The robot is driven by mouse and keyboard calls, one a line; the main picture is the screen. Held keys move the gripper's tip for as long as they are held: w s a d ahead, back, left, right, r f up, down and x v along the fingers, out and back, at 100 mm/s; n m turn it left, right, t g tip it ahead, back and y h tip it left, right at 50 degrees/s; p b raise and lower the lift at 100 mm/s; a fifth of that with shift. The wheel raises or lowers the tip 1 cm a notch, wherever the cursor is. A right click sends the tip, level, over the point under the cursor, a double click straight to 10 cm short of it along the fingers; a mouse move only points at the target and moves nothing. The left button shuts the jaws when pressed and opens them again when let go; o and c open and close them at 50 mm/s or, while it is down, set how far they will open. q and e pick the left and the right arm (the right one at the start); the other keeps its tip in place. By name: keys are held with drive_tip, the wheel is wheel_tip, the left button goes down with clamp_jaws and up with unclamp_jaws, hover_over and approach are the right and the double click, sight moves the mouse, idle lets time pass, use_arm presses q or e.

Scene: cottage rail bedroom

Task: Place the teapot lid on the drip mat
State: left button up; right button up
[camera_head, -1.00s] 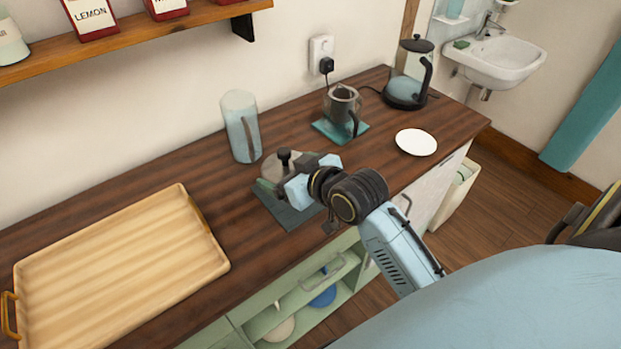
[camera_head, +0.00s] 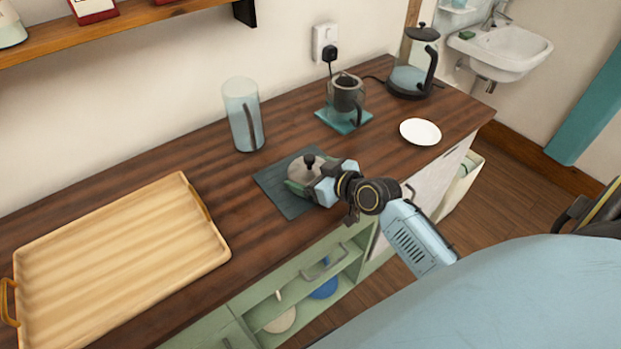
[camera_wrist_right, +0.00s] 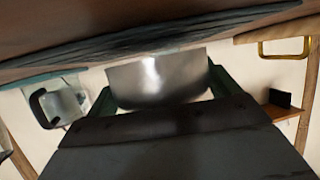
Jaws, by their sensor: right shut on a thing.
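The teapot lid (camera_head: 306,170), a silvery metal piece with a black knob, is over the dark slate-like drip mat (camera_head: 275,188) on the counter. My right gripper (camera_head: 311,187) is shut on the lid at its near right side. In the right wrist view the lid (camera_wrist_right: 157,82) sits between the green fingers, close under the mat's edge (camera_wrist_right: 150,42) in that upside-down picture. I cannot tell whether the lid touches the mat. The lid and gripper hide part of the mat. A glass teapot (camera_head: 346,97) without a lid stands on a teal mat (camera_head: 334,123). My left gripper is not in view.
A wooden tray (camera_head: 115,255) lies left on the counter. A tall glass pitcher (camera_head: 243,115) stands behind the drip mat. A white saucer (camera_head: 420,131) and a kettle (camera_head: 413,65) are to the right. An open green shelf (camera_head: 300,295) is below.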

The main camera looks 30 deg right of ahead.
drive_tip(key=shift+f, duration=0.6)
drive_tip(key=shift+f, duration=0.15)
drive_tip(key=o, duration=0.8)
drive_tip(key=shift+c, duration=0.2)
drive_tip(key=shift+r, duration=0.2)
drive_tip(key=p+v, duration=0.1)
drive_tip(key=v, duration=1.1)
